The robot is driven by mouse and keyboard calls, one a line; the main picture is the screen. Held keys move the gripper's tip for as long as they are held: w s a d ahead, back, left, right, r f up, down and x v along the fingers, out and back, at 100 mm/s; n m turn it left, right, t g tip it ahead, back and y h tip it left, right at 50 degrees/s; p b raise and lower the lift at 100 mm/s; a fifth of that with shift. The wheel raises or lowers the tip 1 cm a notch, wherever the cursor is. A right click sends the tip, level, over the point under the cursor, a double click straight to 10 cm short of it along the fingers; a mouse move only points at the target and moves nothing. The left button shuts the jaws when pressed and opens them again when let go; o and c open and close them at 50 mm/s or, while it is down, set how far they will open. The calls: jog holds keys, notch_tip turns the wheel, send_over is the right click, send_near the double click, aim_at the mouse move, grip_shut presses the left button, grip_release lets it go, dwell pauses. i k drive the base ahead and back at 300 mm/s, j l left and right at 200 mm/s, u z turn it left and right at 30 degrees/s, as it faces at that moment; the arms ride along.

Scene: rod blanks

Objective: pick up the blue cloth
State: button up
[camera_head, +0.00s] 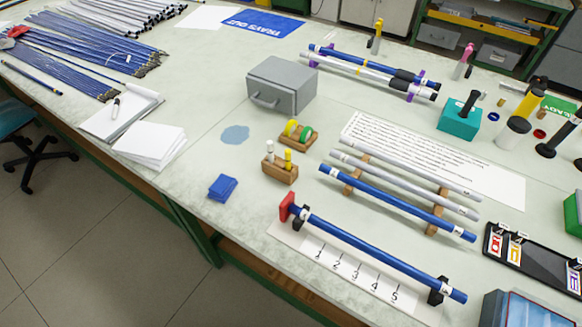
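A folded blue cloth (223,188) lies flat on the pale workbench (225,215), close to its front left edge. It is small and roughly square, and nothing covers it. A flat light-blue patch (235,134) lies farther back on the bench; I cannot tell whether it is a spill or something else. My gripper is not in view.
Right of the cloth are small wooden blocks (279,176) with pegs. A blue rod (375,252) rests over a numbered strip (345,262). A grey box (282,85) stands behind. White paper stacks (150,143) lie left. Bare bench surrounds the cloth.

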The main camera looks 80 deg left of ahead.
aim_at(222, 188)
jog(key=u, duration=0.45)
jog(key=k+u, duration=0.1)
jog(key=u, duration=0.8)
jog(key=k+u, duration=0.1)
jog(key=u, duration=0.8)
